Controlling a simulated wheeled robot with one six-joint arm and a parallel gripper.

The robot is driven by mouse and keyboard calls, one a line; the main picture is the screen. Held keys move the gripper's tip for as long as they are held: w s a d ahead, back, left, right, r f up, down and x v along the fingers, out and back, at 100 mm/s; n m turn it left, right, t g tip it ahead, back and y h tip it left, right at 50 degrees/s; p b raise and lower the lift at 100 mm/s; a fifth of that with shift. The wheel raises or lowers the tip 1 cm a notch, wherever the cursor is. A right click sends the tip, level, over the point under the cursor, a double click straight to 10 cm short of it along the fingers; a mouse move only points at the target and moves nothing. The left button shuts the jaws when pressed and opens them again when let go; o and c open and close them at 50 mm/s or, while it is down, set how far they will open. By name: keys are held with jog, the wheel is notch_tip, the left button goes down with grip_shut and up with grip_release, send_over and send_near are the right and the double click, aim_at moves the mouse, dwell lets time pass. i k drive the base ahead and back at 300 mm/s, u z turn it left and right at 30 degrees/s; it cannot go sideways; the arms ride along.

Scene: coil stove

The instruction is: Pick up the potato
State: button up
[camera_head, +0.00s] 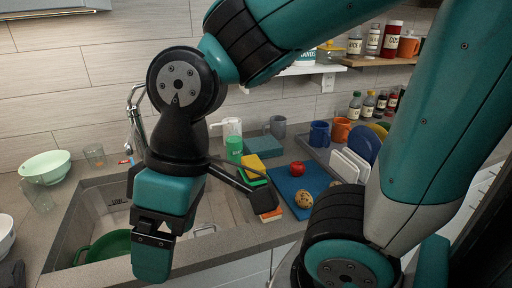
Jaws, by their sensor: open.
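A speckled brown potato (303,200) lies on the blue cutting board (285,183), right of the sink. A second brownish roundish item (335,183) is partly hidden behind my arm; I cannot tell what it is. My gripper (207,225) is open, in the left middle of the view over the sink area. It is left of the potato and apart from it. The space between its jaws shows nothing held. The arm's upper links cover parts of the counter.
A red apple or tomato (298,168) is on the board behind the potato. A sponge (254,168), soap bottle (233,139) and faucet (135,115) stand near the gripper. A white rack (349,166) with plates is right of the board. The sink (88,208) holds a green pan (108,246).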

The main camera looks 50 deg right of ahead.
aim_at(303, 198)
jog(key=z, duration=1.9)
jog(key=k, duration=0.7)
jog(key=u, duration=0.85)
jog(key=i, duration=0.45)
jog(key=z, duration=0.1)
